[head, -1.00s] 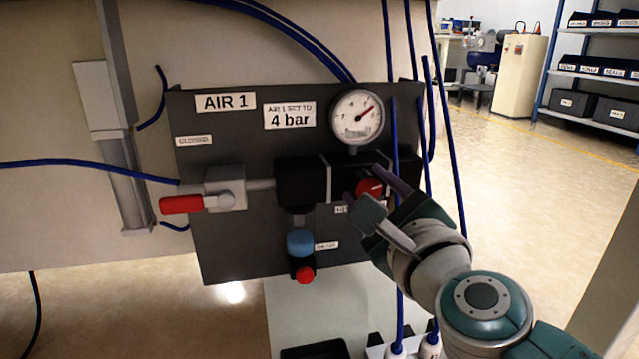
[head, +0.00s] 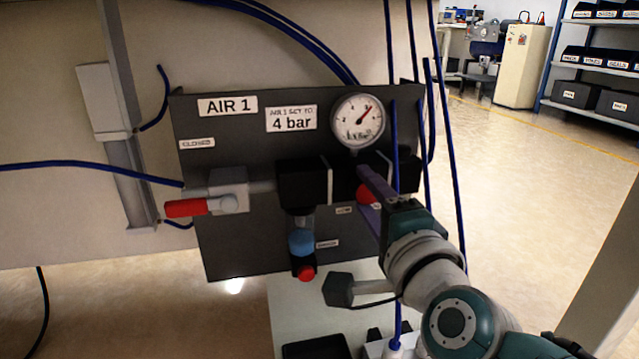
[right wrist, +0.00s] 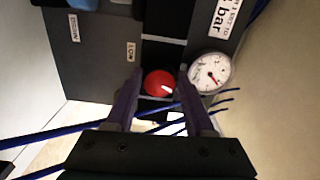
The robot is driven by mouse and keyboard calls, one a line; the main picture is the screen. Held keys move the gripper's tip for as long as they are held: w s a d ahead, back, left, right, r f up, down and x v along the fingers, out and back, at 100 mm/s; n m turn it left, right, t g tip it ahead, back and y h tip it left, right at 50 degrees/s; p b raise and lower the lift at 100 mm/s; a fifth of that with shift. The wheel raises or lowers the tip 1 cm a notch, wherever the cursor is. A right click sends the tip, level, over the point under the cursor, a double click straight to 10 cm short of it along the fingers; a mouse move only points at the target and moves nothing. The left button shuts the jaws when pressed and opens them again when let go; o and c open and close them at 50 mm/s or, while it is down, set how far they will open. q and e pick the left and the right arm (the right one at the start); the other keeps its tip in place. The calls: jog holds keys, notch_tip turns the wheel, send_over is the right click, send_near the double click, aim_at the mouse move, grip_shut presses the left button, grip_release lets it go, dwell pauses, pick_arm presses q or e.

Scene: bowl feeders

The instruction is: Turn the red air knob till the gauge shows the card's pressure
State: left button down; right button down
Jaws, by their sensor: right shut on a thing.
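The red air knob (head: 365,195) sits below the gauge on the dark AIR 1 panel (head: 235,250), partly hidden by my gripper. My right gripper (head: 371,188) is shut on the knob. In the right wrist view the knob (right wrist: 158,83) lies between the two fingers. The round white gauge (head: 357,121) has a red needle pointing up and right; its numbers are too small to read surely. It also shows in the right wrist view (right wrist: 210,72). The white card (head: 291,119) reads "AIR 1 SET TO 4 bar". My left gripper is out of view.
A red-handled valve (head: 186,207) is at the panel's left, under a "CLOSED" label (head: 197,143). A blue fitting (head: 301,242) with a red button (head: 306,273) hangs below. Blue hoses (head: 458,170) run down close to my right gripper. Open floor lies right.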

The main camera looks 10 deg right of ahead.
jog(key=shift+n, duration=0.6)
jog(key=shift+c, duration=1.3)
grip_release()
